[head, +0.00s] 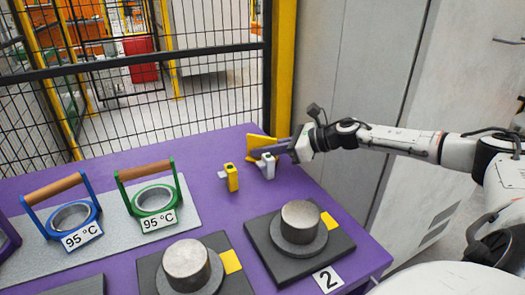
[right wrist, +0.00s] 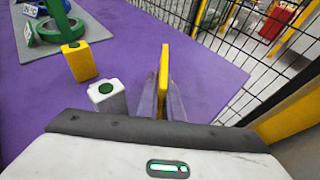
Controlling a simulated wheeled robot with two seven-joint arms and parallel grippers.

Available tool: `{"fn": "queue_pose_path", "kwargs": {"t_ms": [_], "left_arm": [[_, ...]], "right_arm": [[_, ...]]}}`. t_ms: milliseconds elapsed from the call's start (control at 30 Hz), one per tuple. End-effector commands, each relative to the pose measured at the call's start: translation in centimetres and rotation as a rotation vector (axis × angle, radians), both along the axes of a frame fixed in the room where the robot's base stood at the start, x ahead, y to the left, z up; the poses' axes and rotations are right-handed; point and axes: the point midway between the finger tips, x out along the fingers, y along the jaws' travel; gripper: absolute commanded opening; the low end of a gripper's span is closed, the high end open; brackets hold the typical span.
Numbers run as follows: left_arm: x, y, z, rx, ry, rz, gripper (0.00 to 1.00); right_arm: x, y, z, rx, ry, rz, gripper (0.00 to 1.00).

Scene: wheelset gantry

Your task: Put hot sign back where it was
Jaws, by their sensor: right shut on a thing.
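The hot sign, seen as a thin yellow plate (head: 257,143), stands upright near the back right corner of the purple table. My right gripper (head: 272,150) is shut on it from the right. In the right wrist view the sign (right wrist: 163,75) shows edge-on between the two fingers of the gripper (right wrist: 164,104). Its printed face cannot be read. I cannot tell whether its lower edge touches the table. My left gripper is not in view.
A white block (head: 268,168) and a yellow block (head: 232,180) stand close beside the sign. Blue (head: 74,217) and green (head: 155,199) handled rings sit on a grey mat (head: 112,235). Metal cylinders (head: 301,216) stand nearer. A mesh fence (head: 180,62) runs behind the purple table (head: 208,150).

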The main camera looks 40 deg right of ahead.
Motion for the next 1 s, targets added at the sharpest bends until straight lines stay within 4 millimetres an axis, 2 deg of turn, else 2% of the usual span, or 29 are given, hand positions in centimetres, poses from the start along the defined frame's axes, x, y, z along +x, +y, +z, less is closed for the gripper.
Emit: {"fn": "queue_pose_path", "kwargs": {"t_ms": [233,267,300,367,733,1000], "left_arm": [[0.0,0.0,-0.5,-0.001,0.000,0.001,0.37],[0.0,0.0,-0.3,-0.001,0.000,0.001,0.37],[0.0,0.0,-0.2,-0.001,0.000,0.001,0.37],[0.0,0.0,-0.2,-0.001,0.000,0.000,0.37],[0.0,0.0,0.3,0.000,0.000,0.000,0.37],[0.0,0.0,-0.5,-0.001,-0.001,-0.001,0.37]], "right_arm": [[0.0,0.0,-0.4,0.000,0.000,0.000,0.00],[0.0,0.0,-0.2,0.000,0.000,0.000,0.11],[0.0,0.0,-0.2,0.000,0.000,0.001,0.18],[0.0,0.0,-0.2,0.000,0.000,0.001,0.25],[0.0,0.0,0.3,0.000,0.000,0.000,0.25],[-2.0,-1.1,0.5,-0.002,0.007,0.000,0.25]]}}
